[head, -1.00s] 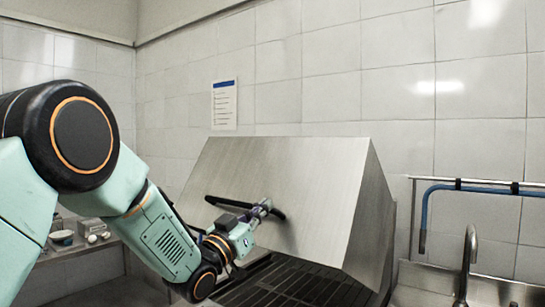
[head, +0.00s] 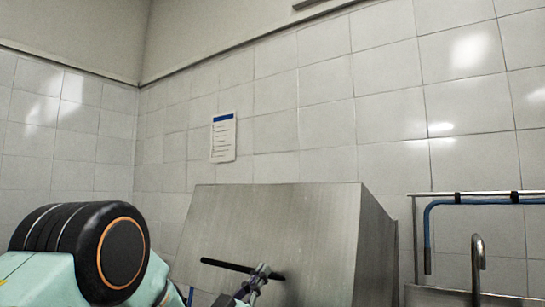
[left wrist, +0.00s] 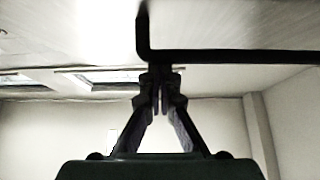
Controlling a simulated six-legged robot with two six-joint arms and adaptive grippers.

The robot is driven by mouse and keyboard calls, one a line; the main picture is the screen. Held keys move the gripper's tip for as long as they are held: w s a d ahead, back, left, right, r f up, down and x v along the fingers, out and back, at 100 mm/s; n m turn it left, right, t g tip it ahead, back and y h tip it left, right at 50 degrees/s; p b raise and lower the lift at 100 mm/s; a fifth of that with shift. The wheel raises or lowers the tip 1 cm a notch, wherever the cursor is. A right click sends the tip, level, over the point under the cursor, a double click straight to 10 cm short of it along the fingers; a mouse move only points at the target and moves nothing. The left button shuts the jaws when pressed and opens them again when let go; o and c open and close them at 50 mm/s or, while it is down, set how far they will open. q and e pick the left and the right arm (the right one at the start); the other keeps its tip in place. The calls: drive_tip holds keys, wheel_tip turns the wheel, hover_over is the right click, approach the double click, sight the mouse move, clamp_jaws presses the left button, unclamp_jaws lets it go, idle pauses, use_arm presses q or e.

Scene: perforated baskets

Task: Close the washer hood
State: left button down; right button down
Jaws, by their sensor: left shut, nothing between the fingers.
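The washer hood (head: 275,225) is a brushed-steel cover with a sloping front and a slanted right side. Its lower edge is below the head view, so I cannot tell how far open it is. A black bar handle (head: 228,265) runs across its front; it also shows in the left wrist view (left wrist: 240,57), with one end bent toward the hood. My left gripper (head: 262,271) is at the handle; in the left wrist view its fingers (left wrist: 159,76) are shut and empty, with the tips at the bar near its bent end. My right gripper is not in view.
A tiled wall (head: 390,130) with a printed sheet (head: 223,140) stands behind the hood. At the right are a blue pipe (head: 480,201) on a rail and a curved steel tap (head: 478,260). My left arm fills the lower left.

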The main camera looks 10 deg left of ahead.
use_arm(q)
wheel_tip(320, 180, down, 12)
drive_tip(key=w+d+b, duration=0.1)
drive_tip(key=w+b, duration=0.1)
drive_tip(key=b, duration=0.5)
drive_tip(key=shift+w, duration=0.3)
drive_tip(key=shift+r, duration=0.2)
